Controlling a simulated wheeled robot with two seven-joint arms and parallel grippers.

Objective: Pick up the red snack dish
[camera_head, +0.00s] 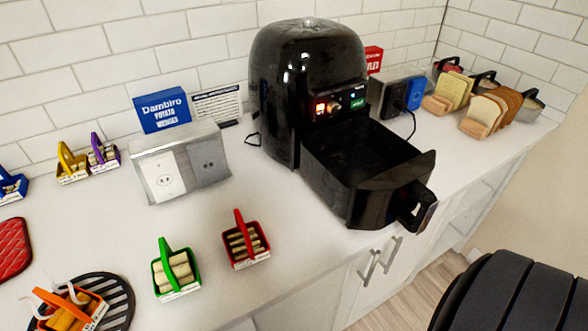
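The red snack dish (246,247) stands on the white counter near its front edge, right of the green dish (174,273). It is a small open basket with an upright red handle, pale stick-shaped snacks inside and a white label on its front. It stands upright and nothing covers it.
A black air fryer (309,90) has its drawer (352,192) pulled out, right of the red dish. An orange dish (73,309) sits on a black trivet (118,290). An outlet box (178,167) stands behind. The counter (287,221) is clear between dish and drawer.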

